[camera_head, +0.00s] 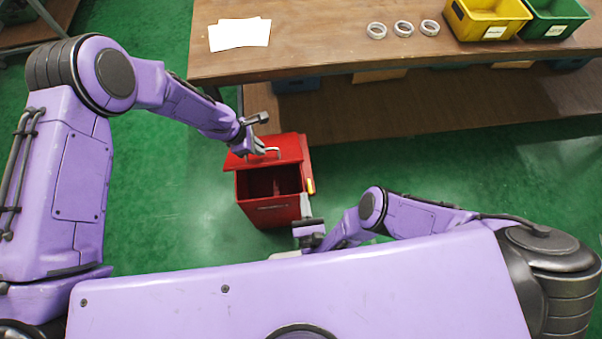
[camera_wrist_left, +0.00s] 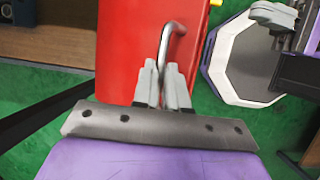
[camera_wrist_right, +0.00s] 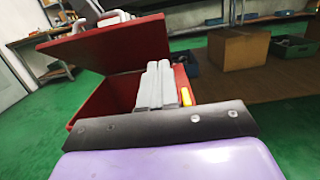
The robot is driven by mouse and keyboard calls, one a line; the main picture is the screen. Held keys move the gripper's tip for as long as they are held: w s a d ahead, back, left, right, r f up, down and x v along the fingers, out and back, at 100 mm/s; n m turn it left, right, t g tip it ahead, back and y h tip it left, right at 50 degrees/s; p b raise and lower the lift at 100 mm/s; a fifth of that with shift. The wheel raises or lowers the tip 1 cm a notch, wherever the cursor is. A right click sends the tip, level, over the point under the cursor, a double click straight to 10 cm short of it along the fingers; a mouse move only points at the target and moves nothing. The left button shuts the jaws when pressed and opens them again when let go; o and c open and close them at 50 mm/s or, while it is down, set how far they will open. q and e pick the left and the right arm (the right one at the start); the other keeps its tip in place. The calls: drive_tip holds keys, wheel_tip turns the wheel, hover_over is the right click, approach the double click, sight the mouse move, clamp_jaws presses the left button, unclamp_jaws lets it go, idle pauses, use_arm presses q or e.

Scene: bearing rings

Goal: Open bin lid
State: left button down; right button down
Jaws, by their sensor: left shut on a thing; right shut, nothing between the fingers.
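The red bin (camera_head: 268,213) stands on the green floor in front of the workbench. Its red lid (camera_head: 286,148) is raised and tilted back, and the dark inside of the bin shows below it. The lid also shows in the left wrist view (camera_wrist_left: 125,50) and the right wrist view (camera_wrist_right: 125,47). My left gripper (camera_head: 262,152) is shut on the metal lid handle (camera_wrist_left: 172,38). My right gripper (camera_head: 305,208) is shut and empty beside the bin's right side. In the right wrist view its fingers (camera_wrist_right: 160,85) overlap the bin's opening.
The wooden workbench (camera_head: 330,50) stands behind the bin, with white paper (camera_head: 240,34), three metal rings (camera_head: 403,29), a yellow bin (camera_head: 487,18) and a green bin (camera_head: 553,18) on top. A lower shelf (camera_head: 400,107) extends behind the lid. The floor left of the bin is clear.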

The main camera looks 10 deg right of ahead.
sight(299, 161)
use_arm(q)
drive_tip(key=shift+w+a, duration=0.25)
drive_tip(key=shift+f, duration=0.1)
use_arm(e)
drive_tip(key=shift+w+r, duration=0.65)
drive_tip(key=shift+w, duration=0.6)
drive_tip(key=shift+w+r, duration=0.6)
drive_tip(key=shift+w, duration=0.7)
drive_tip(key=shift+w+r, duration=0.65)
drive_tip(key=shift+w, duration=0.6)
drive_tip(key=shift+w+r+g, duration=0.4)
drive_tip(key=shift+w+r, duration=0.05)
drive_tip(key=shift+r, duration=0.2)
use_arm(q)
drive_tip(key=c, duration=1.2)
unclamp_jaws()
drive_tip(key=shift+f, duration=0.1)
drive_tip(key=shift+o, duration=0.2)
drive_tip(key=shift+d, duration=0.1)
use_arm(e)
drive_tip(key=shift+w+f, duration=0.1)
drive_tip(key=shift+w, duration=0.05)
